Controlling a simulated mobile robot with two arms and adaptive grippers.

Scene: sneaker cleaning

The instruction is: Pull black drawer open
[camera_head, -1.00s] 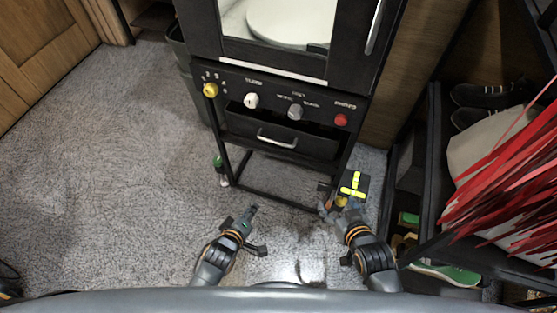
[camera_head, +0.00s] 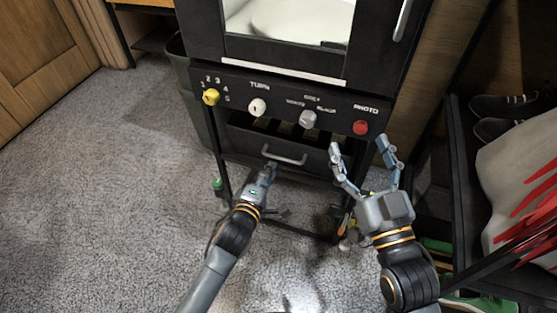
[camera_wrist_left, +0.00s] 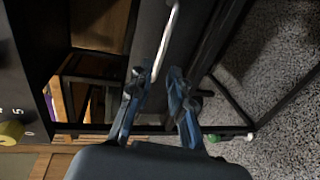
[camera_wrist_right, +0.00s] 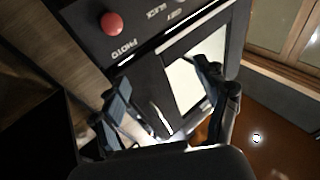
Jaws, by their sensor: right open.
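The black drawer (camera_head: 300,170) sits below the knob panel of a black cabinet; dark space with pale patches shows above its front. Its silver handle (camera_head: 284,155) is a horizontal bar. My left gripper (camera_head: 268,168) is at the handle's left end. In the left wrist view my left gripper (camera_wrist_left: 158,78) has its fingers apart, and the handle (camera_wrist_left: 165,45) reaches down between the tips; contact cannot be told. My right gripper (camera_head: 361,146) is open and empty, right of the drawer. In the right wrist view my right gripper's fingers (camera_wrist_right: 160,85) are wide apart before the cabinet.
Above the drawer are a yellow knob (camera_head: 211,97), a white knob (camera_head: 257,108), a grey knob (camera_head: 308,119) and a red button (camera_head: 360,128). A dark shelf with shoes and a bag (camera_head: 520,180) stands at right. The grey carpet (camera_head: 110,200) at left is clear.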

